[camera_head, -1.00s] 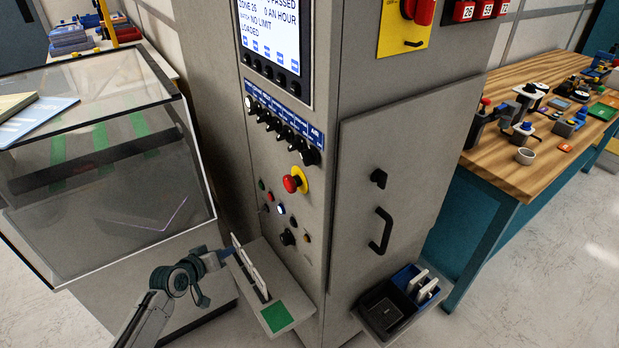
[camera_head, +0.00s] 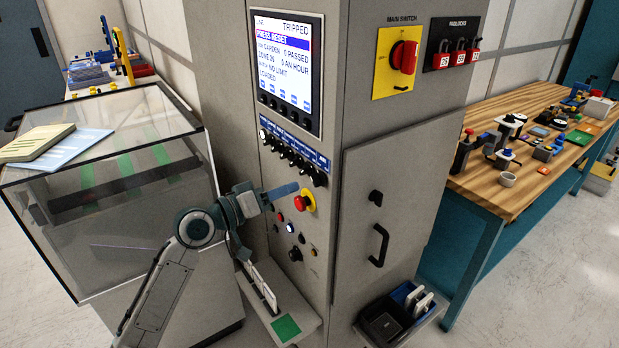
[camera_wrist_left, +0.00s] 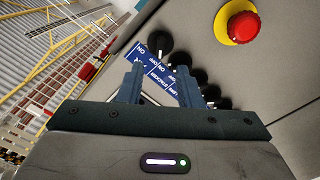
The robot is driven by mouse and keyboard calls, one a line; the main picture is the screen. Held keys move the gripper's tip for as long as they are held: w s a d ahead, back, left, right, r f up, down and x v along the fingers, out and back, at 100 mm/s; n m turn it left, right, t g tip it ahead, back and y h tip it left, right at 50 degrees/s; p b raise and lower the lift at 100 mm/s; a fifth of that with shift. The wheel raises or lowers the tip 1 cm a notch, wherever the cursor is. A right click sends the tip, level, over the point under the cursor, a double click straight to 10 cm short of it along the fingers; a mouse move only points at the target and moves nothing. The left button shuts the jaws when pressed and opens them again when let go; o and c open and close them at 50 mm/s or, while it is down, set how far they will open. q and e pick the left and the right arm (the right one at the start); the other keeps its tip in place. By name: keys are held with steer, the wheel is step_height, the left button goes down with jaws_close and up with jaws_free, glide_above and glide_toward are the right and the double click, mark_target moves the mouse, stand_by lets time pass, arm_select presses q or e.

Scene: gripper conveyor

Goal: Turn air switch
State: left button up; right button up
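The air switch (camera_head: 319,178) is the black rotary knob at the right end of a row of knobs on the grey cabinet. The blue strip above it reads AIR. The left gripper (camera_head: 286,190) is in front of the panel, left of and slightly below this knob. In the left wrist view, the left gripper (camera_wrist_left: 160,82) has its two fingers apart with nothing held between them. The row of knobs lies beyond the fingers, and the end knob (camera_wrist_left: 160,42) shows above them. Some knobs are partly hidden by the right finger. The right gripper is not in view.
A red emergency button (camera_head: 304,201) on a yellow plate sits just below the knob row, close to the gripper. The screen (camera_head: 284,60) reads TRIPPED. A glass-topped case (camera_head: 110,200) stands left of the arm. A small shelf (camera_head: 300,322) juts out below.

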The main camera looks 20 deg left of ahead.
mark_target(312, 180)
arm_select(q)
steer(key=p+x, duration=0.2)
steer(key=x, duration=0.5)
jaws_close()
steer(key=shift+f, duration=0.1)
